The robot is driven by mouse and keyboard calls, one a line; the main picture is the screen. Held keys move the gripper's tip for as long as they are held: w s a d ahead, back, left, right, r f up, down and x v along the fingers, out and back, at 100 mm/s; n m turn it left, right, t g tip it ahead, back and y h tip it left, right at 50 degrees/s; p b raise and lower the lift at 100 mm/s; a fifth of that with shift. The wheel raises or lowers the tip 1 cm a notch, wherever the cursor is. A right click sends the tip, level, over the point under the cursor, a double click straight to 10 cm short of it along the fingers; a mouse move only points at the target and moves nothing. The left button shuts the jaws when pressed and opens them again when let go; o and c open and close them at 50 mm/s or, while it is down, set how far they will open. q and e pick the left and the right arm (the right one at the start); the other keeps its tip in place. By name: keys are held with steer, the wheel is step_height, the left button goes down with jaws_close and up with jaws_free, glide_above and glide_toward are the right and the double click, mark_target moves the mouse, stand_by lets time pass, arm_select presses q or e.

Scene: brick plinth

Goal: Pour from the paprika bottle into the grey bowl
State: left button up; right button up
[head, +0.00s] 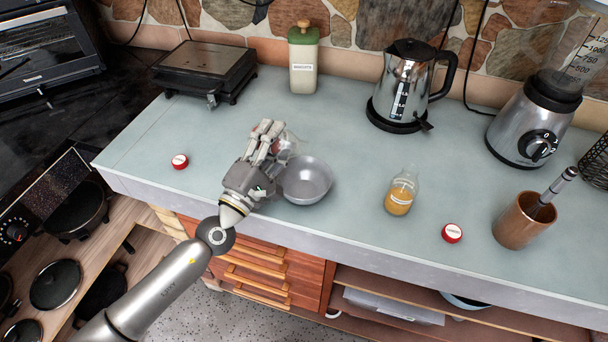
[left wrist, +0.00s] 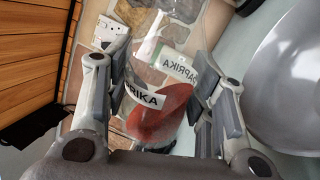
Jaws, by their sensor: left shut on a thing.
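My left gripper (head: 268,140) is shut on the paprika bottle (head: 287,144), just left of and behind the grey bowl (head: 306,181). In the head view the fingers hide most of the bottle. In the left wrist view the clear bottle (left wrist: 163,92), labelled PAPRIKA, sits between the two finger pads (left wrist: 160,105), with red powder inside. The powder lies toward one side; I cannot tell exactly how far the bottle tilts. The bowl also shows at the right of the left wrist view (left wrist: 285,80). Its visible inside looks empty. My right gripper is not in view.
A red-and-white cap (head: 180,161) lies at left, another cap (head: 452,233) at right. A bottle of yellow-orange powder (head: 401,195) stands right of the bowl. A grill (head: 207,70), canister (head: 303,60), kettle (head: 408,85), blender (head: 535,125) and brown pot (head: 517,225) surround free counter.

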arm_select(q)
steer(key=shift+f+m+g+h+b, duration=0.25)
steer(key=shift+m+h+b, duration=0.2)
steer(key=shift+m, duration=0.85)
stand_by(1.4)
steer(key=shift+s+d+r+m+g+h+p, duration=0.15)
steer(key=shift+r+m+g+h+p, duration=0.15)
steer(key=shift+r+m+p, duration=0.55)
stand_by(1.7)
steer(key=shift+s+d+f+m+g+h+b, duration=0.1)
steer(key=shift+d+f+m+g+h+b, duration=0.15)
steer(key=shift+m, duration=0.5)
steer(key=shift+f+m+g+h+b, duration=0.1)
steer(key=shift+f+m+h+b, duration=0.15)
steer(key=shift+m, duration=0.45)
stand_by(1.3)
